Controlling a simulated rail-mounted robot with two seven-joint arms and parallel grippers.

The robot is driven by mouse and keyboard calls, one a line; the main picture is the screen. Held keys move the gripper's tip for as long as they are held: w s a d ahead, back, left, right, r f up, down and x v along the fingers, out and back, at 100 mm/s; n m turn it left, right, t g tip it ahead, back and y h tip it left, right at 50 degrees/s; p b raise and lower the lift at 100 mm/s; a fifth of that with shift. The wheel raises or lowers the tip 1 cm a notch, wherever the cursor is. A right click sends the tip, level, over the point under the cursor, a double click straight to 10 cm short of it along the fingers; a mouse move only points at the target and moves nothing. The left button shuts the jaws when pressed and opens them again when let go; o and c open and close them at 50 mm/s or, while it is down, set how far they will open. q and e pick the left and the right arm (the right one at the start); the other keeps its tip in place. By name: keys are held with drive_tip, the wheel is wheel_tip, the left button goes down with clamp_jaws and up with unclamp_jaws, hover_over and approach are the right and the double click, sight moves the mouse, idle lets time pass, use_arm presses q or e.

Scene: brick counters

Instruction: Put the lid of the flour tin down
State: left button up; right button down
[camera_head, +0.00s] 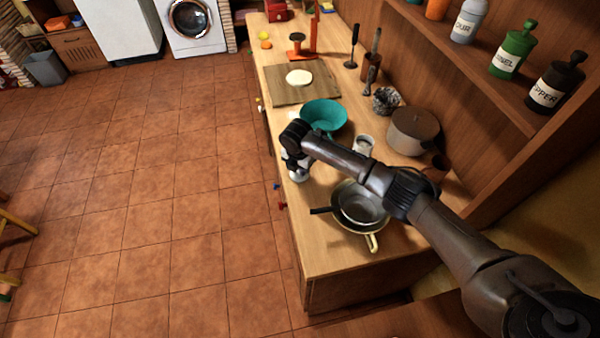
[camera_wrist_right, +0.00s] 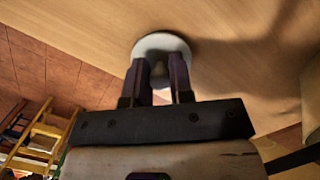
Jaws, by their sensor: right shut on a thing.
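My right gripper (camera_head: 297,168) is low over the left edge of the wooden counter, left of the teal bowl's near side. In the right wrist view its two fingers (camera_wrist_right: 160,78) are shut on the knob of a pale round lid (camera_wrist_right: 151,42). The lid is over the counter top with a shadow beside it; I cannot tell whether it touches the wood. In the head view the lid (camera_head: 299,177) is mostly hidden by the gripper. A grey tin (camera_head: 467,22) with a label reading "OUR" stands on the shelf, its top partly cut off. My left gripper is out of view.
A teal bowl (camera_head: 324,115), a small pale tin (camera_head: 363,145), a large lidded pot (camera_head: 413,131) and stacked pans (camera_head: 361,203) stand near the gripper. A board (camera_head: 291,91) with dough lies farther back. Some bare wood (camera_wrist_right: 75,40) lies around the lid.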

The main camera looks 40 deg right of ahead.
sight(297, 175)
drive_tip(key=shift+f, duration=0.15)
drive_tip(key=shift+f, duration=0.1)
drive_tip(key=c, duration=1.5)
unclamp_jaws()
drive_tip(key=shift+f, duration=0.1)
drive_tip(key=o, duration=0.5)
wheel_tip(297, 175, up, 12)
drive_tip(key=a+p, duration=0.1)
drive_tip(key=shift+s+a+p, duration=0.2)
drive_tip(key=shift+p, duration=0.2)
